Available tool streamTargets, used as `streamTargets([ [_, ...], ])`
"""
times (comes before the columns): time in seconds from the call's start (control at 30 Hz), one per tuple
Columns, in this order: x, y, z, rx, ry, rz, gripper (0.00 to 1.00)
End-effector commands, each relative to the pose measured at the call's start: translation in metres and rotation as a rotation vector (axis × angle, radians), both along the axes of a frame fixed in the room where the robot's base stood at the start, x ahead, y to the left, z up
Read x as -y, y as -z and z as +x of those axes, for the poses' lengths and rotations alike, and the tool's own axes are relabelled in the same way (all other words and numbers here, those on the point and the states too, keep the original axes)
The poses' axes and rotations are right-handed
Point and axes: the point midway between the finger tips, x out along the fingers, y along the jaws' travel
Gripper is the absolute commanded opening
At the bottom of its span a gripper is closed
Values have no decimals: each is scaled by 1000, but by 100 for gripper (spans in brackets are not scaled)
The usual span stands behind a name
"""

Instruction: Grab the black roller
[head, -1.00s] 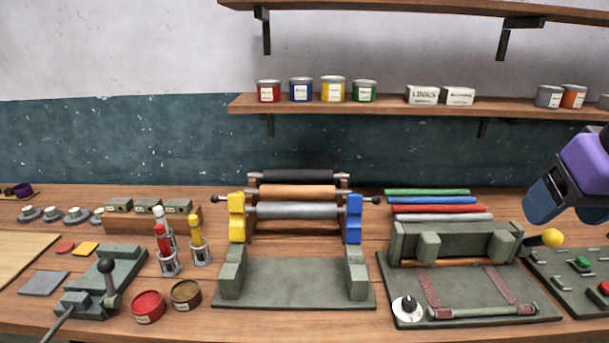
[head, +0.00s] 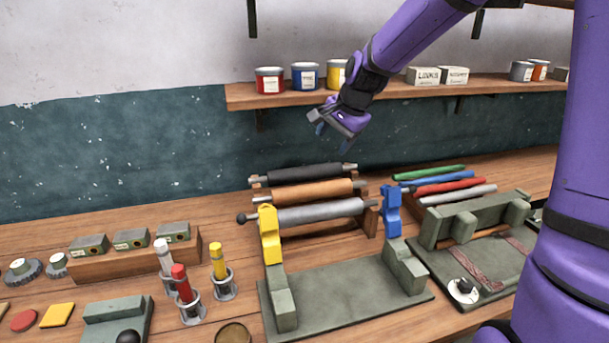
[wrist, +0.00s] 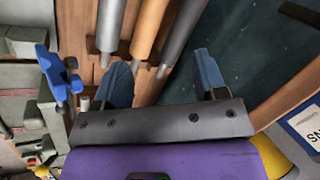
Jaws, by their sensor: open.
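The black roller (head: 305,173) lies across the back of a wooden rack, behind an orange-brown roller (head: 310,194) and a silver roller (head: 318,213). My gripper (head: 327,131) is open and empty, in the air above the black roller's right part and apart from it. In the wrist view, the black roller (wrist: 183,35) is the rightmost of the three rollers, and its near end shows between and beyond the two blue fingers (wrist: 162,76). Its other end is cut off there.
A shelf (head: 240,98) with paint tins (head: 270,80) and small boxes is beside my gripper and forearm. Yellow (head: 268,235) and blue (head: 391,210) brackets stand before the rack. Coloured rods (head: 440,187) lie to its right.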

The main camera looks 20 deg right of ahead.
Motion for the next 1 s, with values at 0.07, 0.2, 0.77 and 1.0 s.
streamTargets([
  [0.07, 3, 20, 25, -22, 78, 76, 65],
  [0.2, 6, 48, 62, -50, 214, 205, 65],
  [0.77, 3, 108, 119, -95, 414, 394, 65],
  [1.0, -6, 129, 130, -92, 415, 392, 65],
])
